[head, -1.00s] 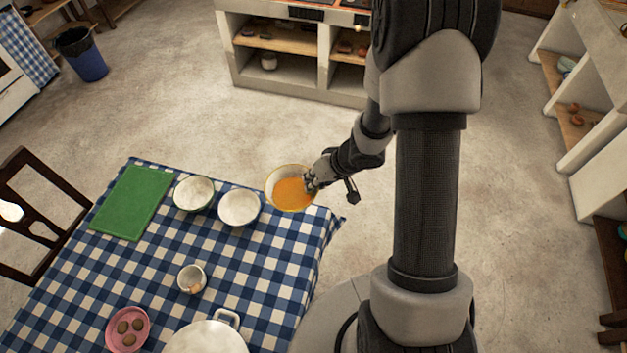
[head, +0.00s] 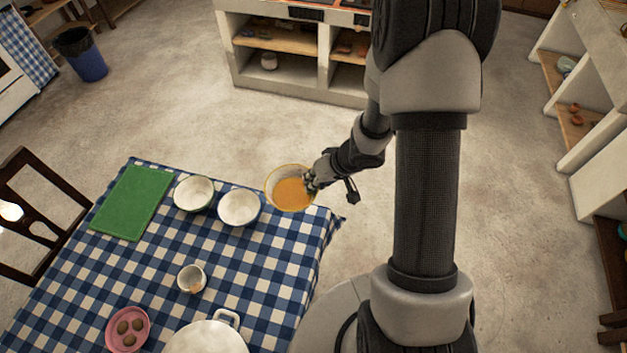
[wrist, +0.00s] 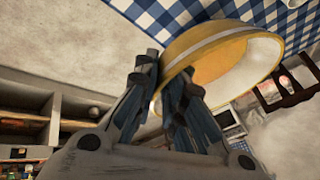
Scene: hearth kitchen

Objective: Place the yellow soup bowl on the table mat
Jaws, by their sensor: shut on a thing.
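The green table mat (head: 131,203) lies flat and bare at the table's far left.
A green-rimmed white bowl (head: 194,193) and a white bowl (head: 239,207) stand between the yellow bowl and the mat. A small cup (head: 191,279), a pink plate (head: 127,329) and a white pot (head: 205,338) are nearer. A chair (head: 38,210) stands left of the table.

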